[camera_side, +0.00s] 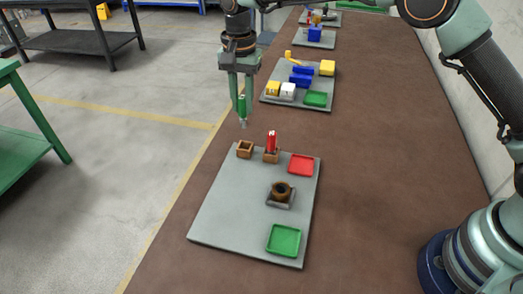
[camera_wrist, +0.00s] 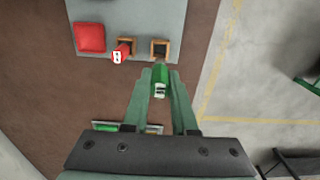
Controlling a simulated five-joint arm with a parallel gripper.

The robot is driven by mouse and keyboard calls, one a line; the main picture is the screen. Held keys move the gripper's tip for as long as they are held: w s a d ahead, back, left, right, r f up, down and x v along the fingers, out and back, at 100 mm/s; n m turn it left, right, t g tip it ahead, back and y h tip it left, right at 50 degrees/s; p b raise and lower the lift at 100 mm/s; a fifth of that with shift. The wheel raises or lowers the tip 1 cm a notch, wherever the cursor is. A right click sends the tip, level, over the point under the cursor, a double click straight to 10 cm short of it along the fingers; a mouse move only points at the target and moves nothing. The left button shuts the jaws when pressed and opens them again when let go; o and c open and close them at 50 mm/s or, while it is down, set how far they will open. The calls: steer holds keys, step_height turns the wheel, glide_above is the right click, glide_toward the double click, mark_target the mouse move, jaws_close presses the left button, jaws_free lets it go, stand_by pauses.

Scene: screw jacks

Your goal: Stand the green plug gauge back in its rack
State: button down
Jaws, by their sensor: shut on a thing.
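The green plug gauge (camera_side: 242,108) hangs upright between the fingertips of my gripper (camera_side: 241,96), with its metal tip pointing down. In the wrist view the gauge (camera_wrist: 161,82) shows between the fingers of my gripper (camera_wrist: 162,90), which are shut on it. A brown square rack socket (camera_side: 245,149) stands open and empty at the far left of the grey board; it shows in the wrist view as a square frame (camera_wrist: 160,48). The gauge is above the table, apart from this socket. A red plug gauge (camera_side: 271,142) stands in a second brown socket (camera_side: 271,156) to its right.
The grey board (camera_side: 226,205) also carries a red tray (camera_side: 301,165), a dark round ring on a block (camera_side: 281,192) and a green tray (camera_side: 284,240). Another board (camera_side: 272,97) with coloured blocks lies behind. The board's left part is bare.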

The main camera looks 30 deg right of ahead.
mark_target(244, 127)
steer(key=shift+f, duration=2.5)
steer(key=shift+f, duration=2)
steer(key=c, duration=0.6)
jaws_free()
step_height(244, 127, up, 11)
steer(key=shift+r, duration=0.55)
